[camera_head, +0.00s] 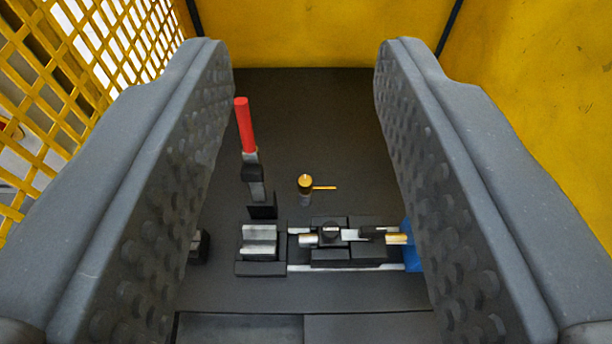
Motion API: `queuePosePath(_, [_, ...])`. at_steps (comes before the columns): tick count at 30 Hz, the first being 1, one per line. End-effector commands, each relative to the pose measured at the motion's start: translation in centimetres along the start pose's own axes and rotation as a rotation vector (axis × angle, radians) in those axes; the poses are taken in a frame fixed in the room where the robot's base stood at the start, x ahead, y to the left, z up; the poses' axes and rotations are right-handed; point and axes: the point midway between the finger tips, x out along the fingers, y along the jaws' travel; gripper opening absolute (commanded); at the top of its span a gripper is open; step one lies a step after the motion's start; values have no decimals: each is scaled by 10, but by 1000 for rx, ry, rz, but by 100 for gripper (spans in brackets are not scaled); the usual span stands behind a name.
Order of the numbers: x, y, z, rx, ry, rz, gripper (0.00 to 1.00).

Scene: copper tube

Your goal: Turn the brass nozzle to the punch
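The brass nozzle (306,184) stands on a short grey post near the middle of the dark table. Its thin spout points to the right of the picture. In front of it is a low fixture (330,257) of black blocks with a silver rod lying across it. A copper-coloured end (398,239) shows at the fixture's right. I cannot tell for sure which part is the punch. My gripper (304,62) is open and empty. Its two grey studded fingers stand wide apart, left and right of the nozzle and fixture in the picture, with nothing between them touched.
A lever with a red handle (244,125) rises left of the nozzle. A silver-and-black block (259,247) sits left of the fixture. A blue part (412,248) is partly hidden by the right finger. Yellow walls (320,30) and mesh enclose the table. The table behind the nozzle is clear.

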Motion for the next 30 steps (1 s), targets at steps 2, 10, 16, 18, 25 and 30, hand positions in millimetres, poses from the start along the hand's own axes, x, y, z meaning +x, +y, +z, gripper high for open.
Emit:
queuePosePath(2, [1,0,0,-1,-2,0,52])
queuePosePath(10, [41,-2,2,-70,-103,-4,52])
queuePosePath(16, [100,-2,14,-182,-253,-23,52])
queuePosePath(18, [120,-1,22,-221,-311,-34,52])
queuePosePath(25, [181,0,51,-346,-486,-85,52])
queuePosePath(30, [221,0,78,-435,-612,-138,52])
